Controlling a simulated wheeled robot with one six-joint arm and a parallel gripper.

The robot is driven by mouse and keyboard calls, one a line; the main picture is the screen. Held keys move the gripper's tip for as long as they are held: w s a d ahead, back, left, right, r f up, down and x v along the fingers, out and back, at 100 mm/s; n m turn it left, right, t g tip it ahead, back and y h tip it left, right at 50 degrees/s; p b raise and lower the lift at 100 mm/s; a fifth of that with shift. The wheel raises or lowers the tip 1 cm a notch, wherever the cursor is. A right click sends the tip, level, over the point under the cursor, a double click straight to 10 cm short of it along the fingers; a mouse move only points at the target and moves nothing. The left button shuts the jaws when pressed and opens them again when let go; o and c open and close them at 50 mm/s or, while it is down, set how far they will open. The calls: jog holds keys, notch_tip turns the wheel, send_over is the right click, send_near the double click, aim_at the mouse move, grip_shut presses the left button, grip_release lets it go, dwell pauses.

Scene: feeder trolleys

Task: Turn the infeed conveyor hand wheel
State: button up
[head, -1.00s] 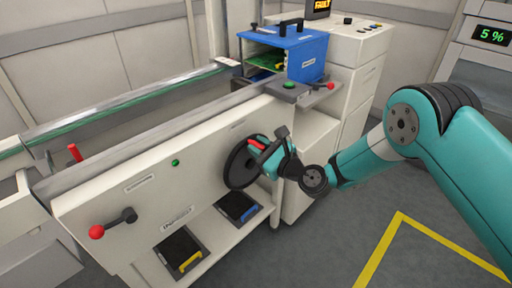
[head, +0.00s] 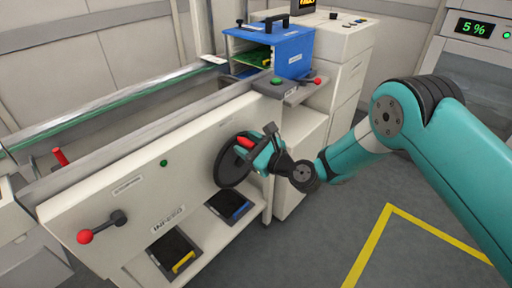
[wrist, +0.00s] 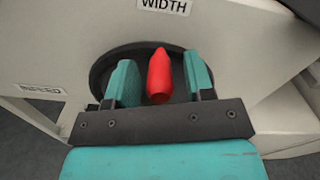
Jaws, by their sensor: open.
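The infeed conveyor hand wheel (head: 228,170) is a black disc on the white front panel, with a red handle (head: 245,142) sticking out of it. My gripper (head: 258,150) is at the wheel, in front of its right part. In the wrist view the red handle (wrist: 159,76) stands between the two teal fingers of my gripper (wrist: 160,82), with a gap on both sides. The fingers are open. The wheel (wrist: 105,66) shows behind them, its lower part hidden by my gripper. A "WIDTH" label (wrist: 164,5) is above the wheel.
A red-knobbed lever (head: 86,236) sticks out at the panel's lower left. A blue box (head: 268,48) stands at the conveyor's far end, near another red-knobbed lever (head: 317,81). Black trays (head: 175,252) lie on the shelf below. Grey floor with yellow tape (head: 388,215) is open on the right.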

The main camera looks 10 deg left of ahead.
jog(key=b+v, duration=1.7)
jog(key=b, duration=0.1)
jog(key=shift+d, duration=0.2)
jog(key=shift+s+r, duration=0.1)
jog(key=shift+r, duration=0.05)
jog(key=s+r+n+g+h, duration=0.2)
jog(key=s+n+g, duration=0.65)
jog(key=n, duration=0.65)
jog(key=s+d+f+n+h, duration=0.2)
jog(key=s+d+n+h, duration=0.7)
jog(key=s+d+n, duration=0.35)
notch_tip(320, 180, up, 27)
jog(key=d+p, duration=0.1)
jog(key=p, duration=2.5)
jog(key=shift+s+d+f+h, duration=0.2)
jog(key=shift+f+h, duration=0.05)
jog(key=shift+h, duration=0.05)
